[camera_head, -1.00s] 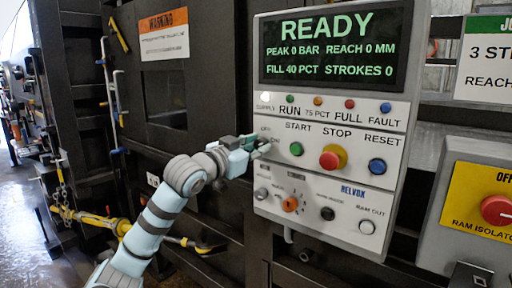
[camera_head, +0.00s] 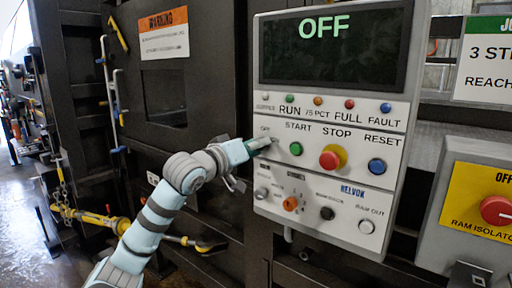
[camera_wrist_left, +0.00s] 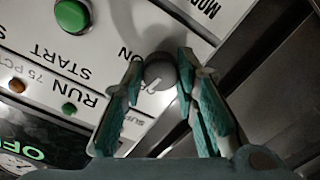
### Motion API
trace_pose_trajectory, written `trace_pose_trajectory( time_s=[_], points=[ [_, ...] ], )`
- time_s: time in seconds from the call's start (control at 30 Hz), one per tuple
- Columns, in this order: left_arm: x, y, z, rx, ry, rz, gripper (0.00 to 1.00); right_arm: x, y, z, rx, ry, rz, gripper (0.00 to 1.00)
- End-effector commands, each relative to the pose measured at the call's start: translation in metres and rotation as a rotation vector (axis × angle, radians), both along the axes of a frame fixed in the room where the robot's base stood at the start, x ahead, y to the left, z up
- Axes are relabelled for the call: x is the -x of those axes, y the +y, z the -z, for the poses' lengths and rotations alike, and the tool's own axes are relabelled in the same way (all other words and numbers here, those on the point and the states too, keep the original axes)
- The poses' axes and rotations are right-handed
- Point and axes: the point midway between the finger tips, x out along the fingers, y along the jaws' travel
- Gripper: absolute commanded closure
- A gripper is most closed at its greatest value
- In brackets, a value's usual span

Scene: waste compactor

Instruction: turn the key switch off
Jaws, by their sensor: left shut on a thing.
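The key switch (camera_wrist_left: 160,70) is a round grey knob on the white control panel (camera_head: 400,150), left of the green START button (camera_head: 296,149). In the head view it is mostly hidden by my left gripper (camera_head: 262,144). In the left wrist view the two teal-lined fingers of my left gripper (camera_wrist_left: 160,82) are around the knob, one on each side, shut on it. The display (camera_head: 330,52) reads OFF in green letters. My right gripper is not in view.
The red STOP button (camera_head: 329,160) on its yellow collar and the blue RESET button (camera_head: 376,166) are to the right. A red isolator knob (camera_head: 495,210) on a yellow plate stands at the far right.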

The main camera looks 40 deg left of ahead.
Motion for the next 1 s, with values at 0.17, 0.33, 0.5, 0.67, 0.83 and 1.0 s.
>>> trace_pose_trajectory(
  time_s=[0.17, 0.33, 0.5, 0.67, 0.83, 1.0],
  points=[
    [0.0001, 0.0001, -0.0005, 0.111, -0.005, 0.0, 1.0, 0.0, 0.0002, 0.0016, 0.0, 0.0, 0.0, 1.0],
    [0.0001, 0.0002, -0.0006, 0.182, -0.006, 0.0, 1.0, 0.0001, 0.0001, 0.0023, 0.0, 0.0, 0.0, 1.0],
    [0.0, 0.0002, -0.0007, 0.216, -0.006, 0.0, 1.0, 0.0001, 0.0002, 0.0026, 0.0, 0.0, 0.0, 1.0],
    [0.0, 0.0002, -0.0007, 0.226, -0.007, -0.001, 1.0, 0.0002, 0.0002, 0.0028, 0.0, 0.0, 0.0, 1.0],
    [0.0, 0.0002, -0.0006, 0.226, -0.006, 0.0, 1.0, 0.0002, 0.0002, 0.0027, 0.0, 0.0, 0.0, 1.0],
    [0.0, 0.0001, -0.0005, 0.226, -0.006, 0.0, 0.63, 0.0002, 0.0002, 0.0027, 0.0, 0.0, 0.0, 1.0]
  ],
)
